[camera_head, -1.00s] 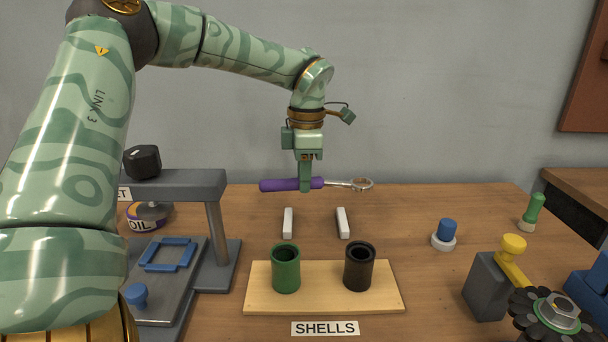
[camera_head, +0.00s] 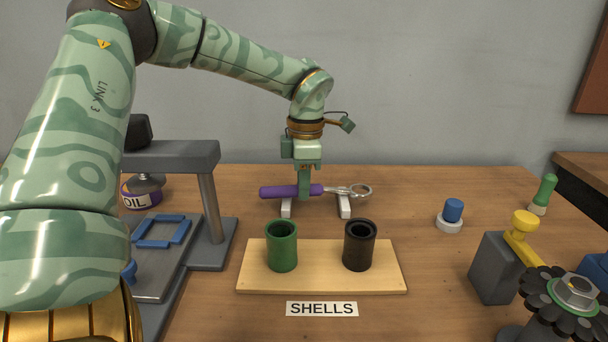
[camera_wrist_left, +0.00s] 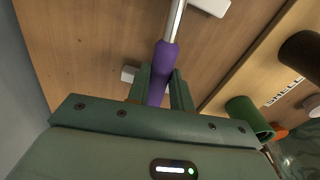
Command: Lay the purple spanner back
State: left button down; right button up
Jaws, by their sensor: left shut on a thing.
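The purple spanner has a purple handle (camera_head: 278,191) and a silver ring end (camera_head: 361,191). It lies level across the picture at the back of the table, over two white rests (camera_head: 345,206). I cannot tell whether it touches the rests. My left gripper (camera_head: 304,195) points down and is shut on the purple handle. In the left wrist view the handle (camera_wrist_left: 162,70) runs between the two fingers, with the silver shaft (camera_wrist_left: 175,22) beyond. My right gripper is not in view.
A wooden board (camera_head: 320,280) with a green cup (camera_head: 282,246) and a black cup (camera_head: 359,246) stands in front of the rests. A grey press (camera_head: 212,205) is at the left. A blue-topped peg (camera_head: 452,212) and a grey block (camera_head: 492,268) are at the right.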

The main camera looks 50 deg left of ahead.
pick_arm(q)
jog(key=shift+f, duration=0.2)
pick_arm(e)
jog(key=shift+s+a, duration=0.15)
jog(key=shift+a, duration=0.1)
pick_arm(q)
jog(key=c, duration=1.1)
grip_release()
jog(key=shift+c, duration=0.2)
jog(key=shift+r, duration=0.1)
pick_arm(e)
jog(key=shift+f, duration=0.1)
pick_arm(q)
notch_tip(320, 180, up, 3)
jog(key=shift+f+p, duration=0.2)
jog(key=shift+p, duration=0.3)
notch_tip(320, 180, up, 14)
jog(key=p, duration=0.4)
jog(key=shift+w+d+f+p, duration=0.15)
jog(key=shift+w+p, duration=0.1)
jog(key=shift+p, duration=0.15)
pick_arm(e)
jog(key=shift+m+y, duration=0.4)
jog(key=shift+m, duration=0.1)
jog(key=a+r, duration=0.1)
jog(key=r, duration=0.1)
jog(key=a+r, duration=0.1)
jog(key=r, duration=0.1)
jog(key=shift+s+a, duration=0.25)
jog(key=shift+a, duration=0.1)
